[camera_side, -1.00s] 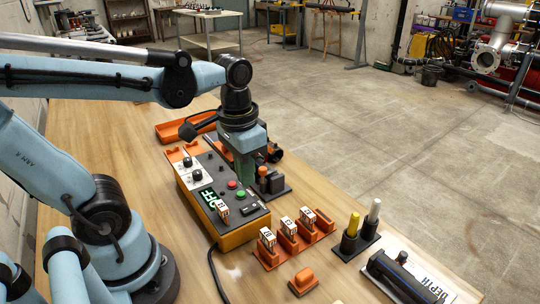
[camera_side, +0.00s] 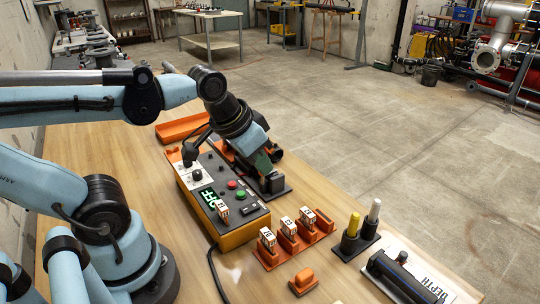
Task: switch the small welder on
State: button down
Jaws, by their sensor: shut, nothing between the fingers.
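The small welder (camera_side: 240,232) is an orange box with a dark sloping top panel, standing on the wooden bench in the side view. Its panel carries a red button (camera_side: 231,184), a green button (camera_side: 241,194), knobs on a white plate (camera_side: 197,174) and a lit green display (camera_side: 208,196) that seems to read OFF. A small white labelled block (camera_side: 222,210) stands at the panel's front. My gripper (camera_side: 268,172) is shut and empty, tilted down to the right, over or beside a dark block on a black base (camera_side: 275,187) behind the welder. Whether it touches that block cannot be told.
An orange rack (camera_side: 295,240) with labelled blocks stands right of the welder, with an orange piece (camera_side: 303,281) in front. A black holder (camera_side: 356,243) bears yellow and grey pegs. A black cable (camera_side: 214,270) runs from the welder. An orange tray (camera_side: 185,128) lies behind.

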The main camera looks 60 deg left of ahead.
aim_at(245, 209)
jog(key=s+r+g, duration=0.3)
jog(key=r+g, duration=0.2)
jog(key=r, duration=0.1)
jog(key=shift+s+a, duration=0.35)
jog(key=shift+s, duration=0.05)
notch_tip(245, 209, down, 14)
jog(key=shift+r, duration=0.15)
dwell(0.6)
dwell(0.3)
